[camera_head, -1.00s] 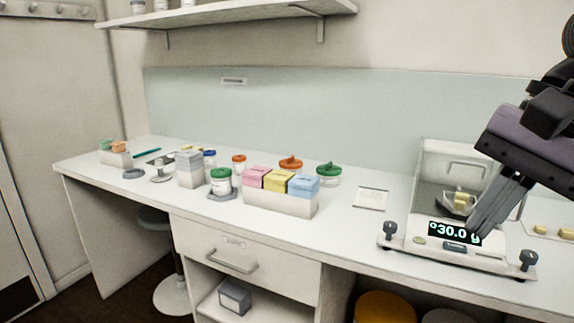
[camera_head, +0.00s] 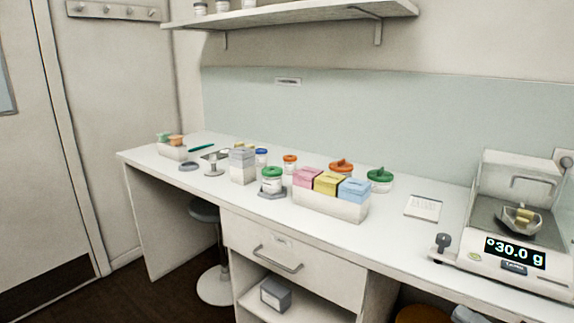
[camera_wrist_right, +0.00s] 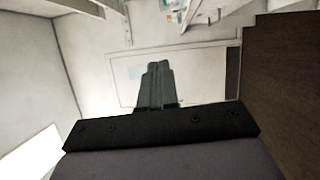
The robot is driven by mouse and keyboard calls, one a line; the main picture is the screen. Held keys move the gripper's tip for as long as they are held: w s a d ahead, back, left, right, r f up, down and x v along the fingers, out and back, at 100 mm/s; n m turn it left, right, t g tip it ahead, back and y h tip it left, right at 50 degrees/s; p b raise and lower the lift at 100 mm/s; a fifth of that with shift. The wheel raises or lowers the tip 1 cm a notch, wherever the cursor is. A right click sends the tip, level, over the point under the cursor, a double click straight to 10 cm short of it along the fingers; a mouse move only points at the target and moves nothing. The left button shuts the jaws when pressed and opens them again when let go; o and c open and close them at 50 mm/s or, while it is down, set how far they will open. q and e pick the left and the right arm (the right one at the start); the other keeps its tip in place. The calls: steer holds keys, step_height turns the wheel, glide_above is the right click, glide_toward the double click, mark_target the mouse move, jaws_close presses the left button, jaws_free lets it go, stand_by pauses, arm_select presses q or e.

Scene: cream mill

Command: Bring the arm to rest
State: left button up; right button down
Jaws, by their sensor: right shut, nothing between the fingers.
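My right gripper (camera_wrist_right: 155,84) shows in the right wrist view with its two dark fingers together, shut and empty. Behind it are a pale wall, a door and dark floor, and the bench shows only in part at the top. In the head view now, neither gripper is visible. The balance (camera_head: 515,265) stands at the right end of the bench and its display reads 30.0 g. A small dish with yellowish pieces (camera_head: 521,218) sits inside its open-fronted shield.
The white bench (camera_head: 400,237) carries a box holder (camera_head: 330,205) with pink, yellow and blue boxes, green-lidded jars (camera_head: 272,181), a grey block stack (camera_head: 242,167) and a small tray (camera_head: 172,152). A shelf (camera_head: 290,14) hangs above. A stool (camera_head: 215,288) stands underneath.

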steer(key=s+a+f+m+g+h, duration=0.1)
steer(key=s+f+m+h, duration=0.15)
steer(key=f+m, duration=0.4)
steer(key=s+a+f+m+h, duration=0.2)
steer(key=f+m+h, duration=0.1)
steer(key=f+m, duration=0.4)
steer(key=s+a+f+m+g+h, duration=0.1)
steer(key=s+a+f+m+g, duration=0.4)
steer(key=s+a+f+m, duration=0.3)
step_height(320, 180, down, 4)
steer(key=shift+s+a+r, duration=0.25)
steer(key=shift+s+a, duration=0.1)
steer(key=shift+a, duration=0.6)
